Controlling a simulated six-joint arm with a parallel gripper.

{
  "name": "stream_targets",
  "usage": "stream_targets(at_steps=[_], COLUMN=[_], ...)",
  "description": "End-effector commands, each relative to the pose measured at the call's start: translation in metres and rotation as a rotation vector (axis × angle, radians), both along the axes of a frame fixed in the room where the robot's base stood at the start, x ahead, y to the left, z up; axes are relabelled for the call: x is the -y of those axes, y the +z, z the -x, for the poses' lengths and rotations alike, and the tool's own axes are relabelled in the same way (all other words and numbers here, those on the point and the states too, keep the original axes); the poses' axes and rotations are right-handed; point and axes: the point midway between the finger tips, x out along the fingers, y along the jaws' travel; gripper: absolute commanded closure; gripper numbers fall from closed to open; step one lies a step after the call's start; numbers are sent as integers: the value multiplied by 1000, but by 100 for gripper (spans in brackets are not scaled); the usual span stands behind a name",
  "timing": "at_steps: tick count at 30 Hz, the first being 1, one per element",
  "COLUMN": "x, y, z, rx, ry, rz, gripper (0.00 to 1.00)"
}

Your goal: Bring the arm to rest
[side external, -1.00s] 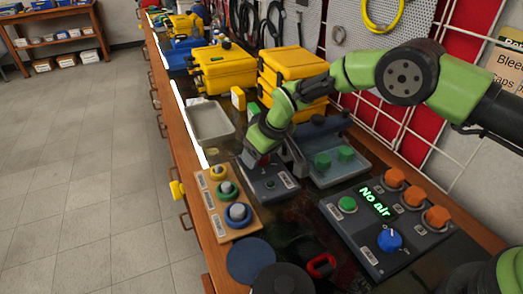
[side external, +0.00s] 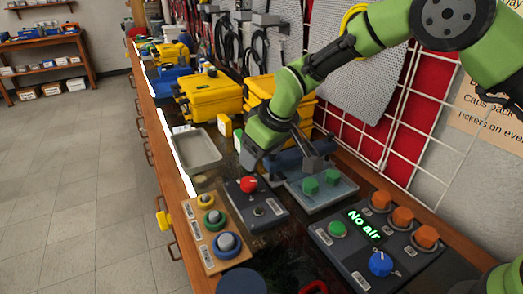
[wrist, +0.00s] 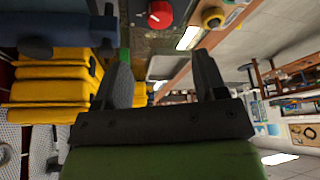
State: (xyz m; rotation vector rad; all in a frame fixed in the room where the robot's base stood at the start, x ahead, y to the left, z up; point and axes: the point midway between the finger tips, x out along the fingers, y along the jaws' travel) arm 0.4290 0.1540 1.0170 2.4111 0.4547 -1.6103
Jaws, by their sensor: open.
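My arm reaches in from the upper right in the side view. My gripper (wrist: 160,70) shows in the wrist view with its two dark fingers apart and nothing between them. The red knob also shows at the top of the wrist view (wrist: 159,14), beyond the fingers.
A panel reading "No air" (side external: 364,224) has orange knobs and a blue dial. A tan board (side external: 211,240) holds several round buttons. A tray with green knobs (side external: 320,190) and yellow cases (side external: 212,92) stand close to the arm. A grey tray (side external: 191,150) is empty.

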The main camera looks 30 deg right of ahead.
Motion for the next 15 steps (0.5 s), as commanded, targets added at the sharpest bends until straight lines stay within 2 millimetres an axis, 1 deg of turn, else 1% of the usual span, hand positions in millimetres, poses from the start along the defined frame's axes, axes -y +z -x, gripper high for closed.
stream_targets(at_steps=[12, 14, 15], x=[0, 2, 4], y=[1, 6, 12], z=[0, 1, 2], rx=[0, 2, 5], ry=[-1, -8, -18], rz=[0, -4, -9], gripper=[35, 35, 35])
